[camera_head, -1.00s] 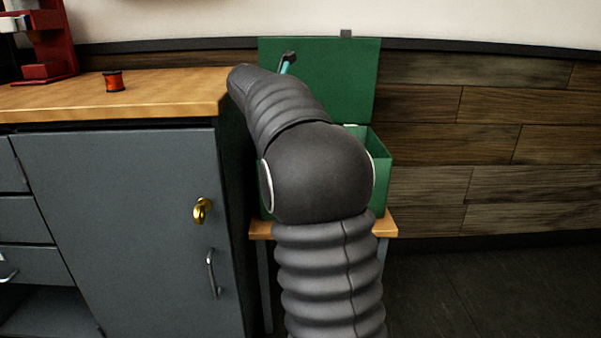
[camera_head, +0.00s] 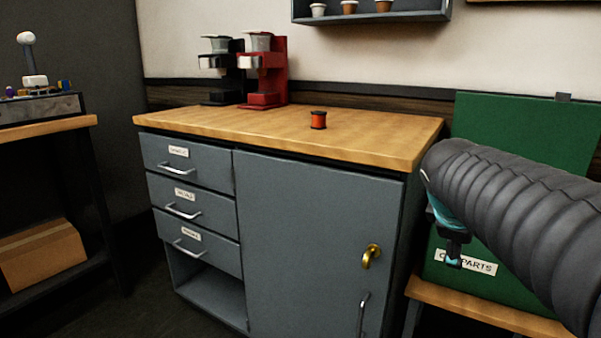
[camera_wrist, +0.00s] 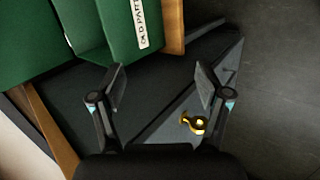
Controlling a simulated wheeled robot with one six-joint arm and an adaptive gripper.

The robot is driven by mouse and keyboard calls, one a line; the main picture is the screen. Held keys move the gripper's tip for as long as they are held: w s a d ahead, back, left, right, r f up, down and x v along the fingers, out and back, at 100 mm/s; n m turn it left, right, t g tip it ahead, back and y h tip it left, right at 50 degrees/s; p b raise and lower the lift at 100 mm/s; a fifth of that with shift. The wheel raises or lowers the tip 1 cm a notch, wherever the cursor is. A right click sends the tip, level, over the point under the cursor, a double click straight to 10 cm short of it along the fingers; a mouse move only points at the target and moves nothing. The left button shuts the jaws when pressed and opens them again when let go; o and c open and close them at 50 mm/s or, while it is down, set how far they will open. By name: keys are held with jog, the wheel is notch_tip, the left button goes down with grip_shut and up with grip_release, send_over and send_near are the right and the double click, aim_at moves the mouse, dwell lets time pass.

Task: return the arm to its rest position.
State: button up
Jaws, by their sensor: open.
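My arm (camera_head: 520,210) reaches in from the right edge of the head view, bent in front of the green box. My gripper (camera_head: 453,248) hangs below the arm's end, in front of the green box's labelled face. In the wrist view my gripper (camera_wrist: 162,85) has its two fingers spread apart with nothing between them. Past the fingers, the wrist view shows the cabinet's grey side and door, with a brass key or knob (camera_wrist: 194,123) near the right finger.
The green parts box (camera_head: 490,285) with its raised lid (camera_head: 525,125) stands on a small wooden stand (camera_head: 490,312). A grey cabinet (camera_head: 300,230) carries a red-orange spool (camera_head: 318,120) and two brewers, red (camera_head: 265,75) and black (camera_head: 222,75). Dark floor shows at right in the wrist view.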

jog(key=s+a+f+m+y+p, duration=0.1)
jog(key=s+a+f+m+y, duration=0.1)
jog(key=s+a+f+m, duration=0.3)
jog(key=s+a+f+m+y+p, duration=0.1)
jog(key=s+a+f+m+y, duration=0.2)
jog(key=s+a+f+m, duration=0.2)
jog(key=shift+s+a, duration=1.55)
jog(key=shift+s, duration=2)
